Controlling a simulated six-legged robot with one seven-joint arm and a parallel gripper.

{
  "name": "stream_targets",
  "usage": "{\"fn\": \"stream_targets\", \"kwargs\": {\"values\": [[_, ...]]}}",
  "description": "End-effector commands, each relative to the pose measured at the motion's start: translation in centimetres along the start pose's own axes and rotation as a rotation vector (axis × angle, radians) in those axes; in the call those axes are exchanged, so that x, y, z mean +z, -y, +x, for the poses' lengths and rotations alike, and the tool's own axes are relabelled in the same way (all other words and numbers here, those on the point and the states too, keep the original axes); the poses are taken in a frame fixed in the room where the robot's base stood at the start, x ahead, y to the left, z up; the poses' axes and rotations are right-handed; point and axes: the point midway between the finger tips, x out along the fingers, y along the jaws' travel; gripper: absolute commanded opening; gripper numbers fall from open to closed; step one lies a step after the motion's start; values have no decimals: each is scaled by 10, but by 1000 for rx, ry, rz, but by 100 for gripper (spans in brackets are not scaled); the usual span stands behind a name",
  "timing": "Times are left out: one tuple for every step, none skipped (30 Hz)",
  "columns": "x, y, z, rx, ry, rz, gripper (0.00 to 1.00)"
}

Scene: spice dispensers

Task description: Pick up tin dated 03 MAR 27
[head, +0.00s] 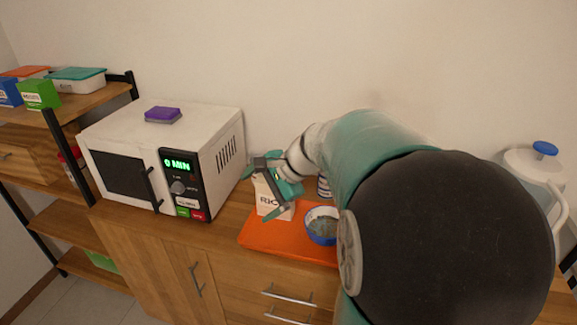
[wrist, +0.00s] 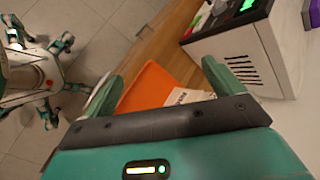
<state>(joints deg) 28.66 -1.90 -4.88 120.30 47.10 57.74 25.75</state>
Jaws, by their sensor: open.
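No date 03 MAR 27 can be read in either view. In the head view a small white and blue container (head: 323,188), perhaps a tin, shows partly behind my arm; any label on it is too small to read. My gripper (head: 258,192) is above the orange mat, by the white RICE carton (head: 268,207), which it partly covers. In the wrist view my gripper (wrist: 160,86) has its two fingers wide apart. The carton (wrist: 183,97) shows between them, beyond the palm edge, and nothing is seen gripped.
The orange mat (head: 262,238) lies on the wooden counter with a blue-and-white bowl (head: 310,232) on it. A white microwave (head: 221,150) stands at left with a purple item (head: 163,114) on top. A pitcher (head: 532,173) stands at right. My arm hides much of the counter.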

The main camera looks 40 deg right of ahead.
Motion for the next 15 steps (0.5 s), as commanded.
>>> {"fn": "stream_targets", "kwargs": {"values": [[-23, 4, 1, -28, 8, 92, 93], [-34, 6, 1, -49, 14, 146, 93], [-50, 10, 1, -77, 22, 216, 93], [-63, 12, 0, -99, 27, 269, 93], [-76, 13, 0, -121, 33, 322, 93], [-93, 15, -2, -152, 41, 391, 93], [-107, 15, -3, -175, 47, 444, 93], [-121, 15, -4, -198, 53, 495, 93], [-139, 15, -6, -231, 62, 563, 93], [-154, 14, -8, -256, 67, 613, 93], [-168, 13, -10, -281, 74, 664, 93], [-188, 10, -12, -315, 82, 729, 93], [-202, 8, -15, -343, 88, 778, 93], [-217, 5, -17, -369, 95, 826, 93], [-237, 0, -21, -406, 104, 890, 93]]}}
